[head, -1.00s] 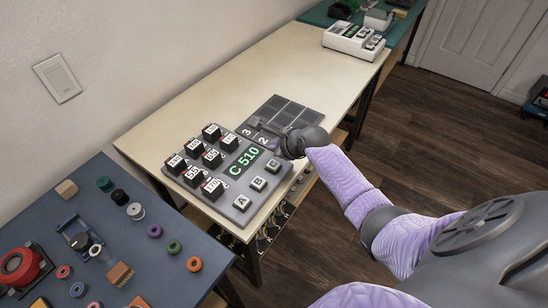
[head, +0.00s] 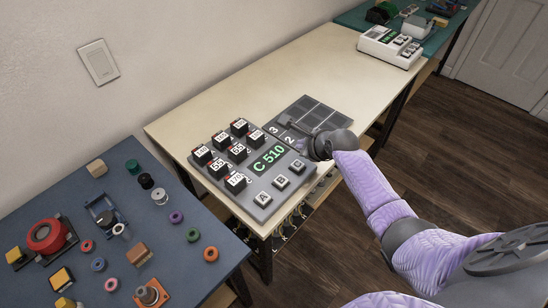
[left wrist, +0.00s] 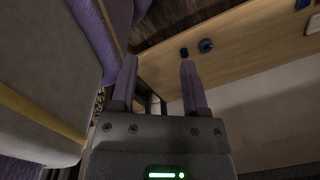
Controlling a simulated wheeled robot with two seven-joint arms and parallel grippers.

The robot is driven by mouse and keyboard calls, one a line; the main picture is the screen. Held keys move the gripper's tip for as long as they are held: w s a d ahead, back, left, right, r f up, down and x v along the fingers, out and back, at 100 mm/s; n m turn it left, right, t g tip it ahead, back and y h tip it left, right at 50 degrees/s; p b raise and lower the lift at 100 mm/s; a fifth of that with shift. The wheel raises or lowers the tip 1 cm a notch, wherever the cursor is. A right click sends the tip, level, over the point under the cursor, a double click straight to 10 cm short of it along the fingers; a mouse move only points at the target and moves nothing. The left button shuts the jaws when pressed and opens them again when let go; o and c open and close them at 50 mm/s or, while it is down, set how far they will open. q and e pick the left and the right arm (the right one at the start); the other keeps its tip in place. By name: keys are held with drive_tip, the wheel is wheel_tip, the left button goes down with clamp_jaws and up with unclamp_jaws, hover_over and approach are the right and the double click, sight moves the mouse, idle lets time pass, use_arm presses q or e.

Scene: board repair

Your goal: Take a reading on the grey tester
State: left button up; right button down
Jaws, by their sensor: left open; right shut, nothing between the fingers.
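The grey tester (head: 226,190) lies on the cream table in the head view. Its display (head: 268,160) reads C 510 in green. Several black blocks with white number labels stand on its left part. Three keys are at its front right: A (head: 263,198), B (head: 280,182) and C (head: 297,166). My right gripper (head: 308,146) is shut and empty, just beyond the display and key C, by the near edge of a dark tray; I cannot tell if it touches anything. My left gripper (left wrist: 158,78) is open and empty in the left wrist view; the head view does not show it.
The dark tray (head: 322,112) with numbered compartments lies behind the tester. A white device (head: 390,47) with a green display stands at the table's far end. A blue table (head: 200,225) at left holds several spools and parts. The cream table's middle is clear.

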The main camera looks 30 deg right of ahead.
use_arm(q)
drive_tip(key=shift+s, duration=0.15)
drive_tip(key=shift+s, duration=0.4)
drive_tip(key=shift+w, duration=0.45)
idle(0.4)
drive_tip(key=shift+s, duration=0.45)
